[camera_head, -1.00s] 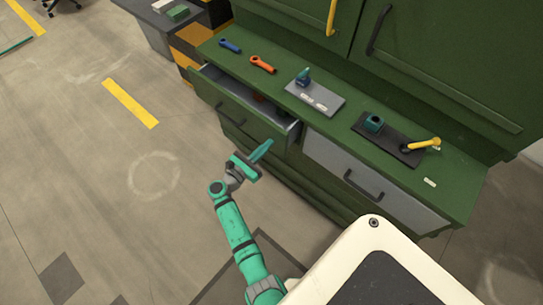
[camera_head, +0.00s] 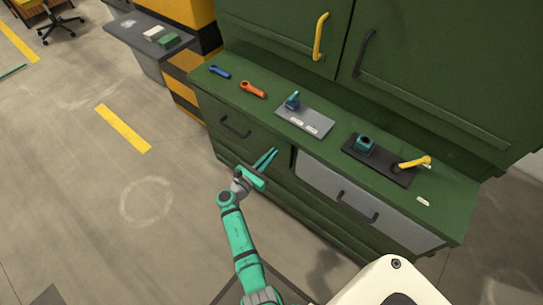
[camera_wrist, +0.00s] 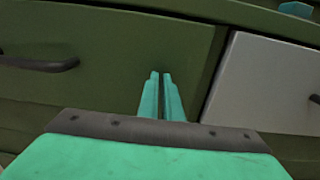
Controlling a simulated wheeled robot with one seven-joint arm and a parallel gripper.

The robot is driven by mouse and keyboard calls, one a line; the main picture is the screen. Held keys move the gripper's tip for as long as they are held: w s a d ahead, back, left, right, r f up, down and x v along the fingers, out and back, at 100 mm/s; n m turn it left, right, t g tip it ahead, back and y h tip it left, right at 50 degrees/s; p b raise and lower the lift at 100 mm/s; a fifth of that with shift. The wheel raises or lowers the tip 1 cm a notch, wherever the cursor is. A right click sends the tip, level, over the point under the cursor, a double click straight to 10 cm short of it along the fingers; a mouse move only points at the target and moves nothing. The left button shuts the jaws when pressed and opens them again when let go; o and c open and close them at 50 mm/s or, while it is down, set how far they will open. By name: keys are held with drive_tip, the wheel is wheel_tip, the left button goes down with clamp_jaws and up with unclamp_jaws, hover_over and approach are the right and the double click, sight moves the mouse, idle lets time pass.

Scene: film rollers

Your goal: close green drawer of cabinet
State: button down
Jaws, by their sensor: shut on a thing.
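The green drawer (camera_head: 255,140) is at the left of the green cabinet's lower part. Its front looks flush with the cabinet, and no opening shows above it. Its dark handle (camera_head: 235,128) faces out. My teal gripper (camera_head: 268,157) is at the right part of the drawer front, right of the handle. In the wrist view the gripper's fingertips (camera_wrist: 161,75) are close together, pointing at the drawer front (camera_wrist: 115,45). Nothing shows between them. I cannot tell whether the tips touch the front.
A grey drawer (camera_head: 325,183) with a handle is to the right. The countertop holds a blue tool (camera_head: 220,72), an orange tool (camera_head: 253,89), a grey plate (camera_head: 305,119) and a black plate (camera_head: 378,163).

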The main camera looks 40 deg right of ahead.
drive_tip(key=shift+s+d+r, duration=0.1)
drive_tip(key=shift+s+d, duration=0.05)
drive_tip(key=shift+d, duration=0.35)
drive_tip(key=v, duration=1.5)
drive_tip(key=shift+w, duration=0.35)
